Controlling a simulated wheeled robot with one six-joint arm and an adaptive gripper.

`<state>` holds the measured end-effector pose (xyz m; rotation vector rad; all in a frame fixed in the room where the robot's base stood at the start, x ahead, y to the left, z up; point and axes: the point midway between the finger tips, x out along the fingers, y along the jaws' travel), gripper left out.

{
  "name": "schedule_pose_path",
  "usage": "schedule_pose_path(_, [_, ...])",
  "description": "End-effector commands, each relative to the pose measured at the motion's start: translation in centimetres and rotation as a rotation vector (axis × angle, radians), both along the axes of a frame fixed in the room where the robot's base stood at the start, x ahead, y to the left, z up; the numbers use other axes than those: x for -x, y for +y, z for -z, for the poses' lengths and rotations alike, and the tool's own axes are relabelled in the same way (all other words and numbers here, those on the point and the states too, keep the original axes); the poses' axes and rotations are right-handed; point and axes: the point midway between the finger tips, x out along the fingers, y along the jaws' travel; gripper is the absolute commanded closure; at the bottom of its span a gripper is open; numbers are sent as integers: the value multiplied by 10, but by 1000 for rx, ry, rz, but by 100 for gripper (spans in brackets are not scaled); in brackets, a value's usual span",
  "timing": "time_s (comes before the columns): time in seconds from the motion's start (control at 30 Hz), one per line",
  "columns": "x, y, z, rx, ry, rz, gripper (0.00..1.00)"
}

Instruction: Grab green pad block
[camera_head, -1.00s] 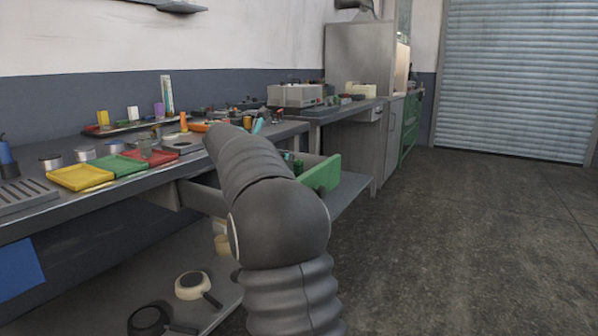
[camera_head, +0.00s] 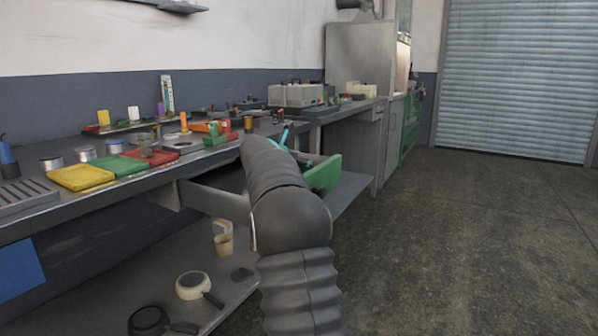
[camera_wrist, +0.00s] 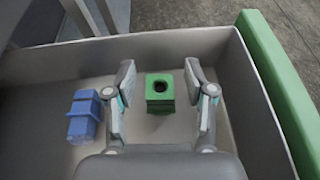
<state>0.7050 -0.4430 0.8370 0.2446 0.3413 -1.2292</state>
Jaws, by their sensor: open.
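A green block (camera_wrist: 160,92) with a dark round hole in its top stands on the floor of an open drawer (camera_wrist: 185,45) in the wrist view. My gripper (camera_wrist: 162,85) is open above it, with one finger on each side of the block and a visible gap on both sides. The fingers do not appear to touch the block. In the head view my arm hides most of the drawer, and the block and fingertips cannot be made out there. The drawer's green front (camera_head: 322,174) shows just right of my arm.
A blue block (camera_wrist: 84,117) lies in the drawer left of my gripper. Drawer walls surround the fingers. The workbench above holds yellow (camera_head: 80,177), green and red trays and several small items. Pans (camera_head: 193,286) lie on the lower shelf. The floor at right is clear.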

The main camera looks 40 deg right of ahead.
Motion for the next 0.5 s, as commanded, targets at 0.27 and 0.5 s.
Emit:
schedule_pose_path(0.27, [0, 0, 0, 0, 0, -1, 68])
schedule_pose_path(0.5, [0, 0, -1, 0, 0, -1, 100])
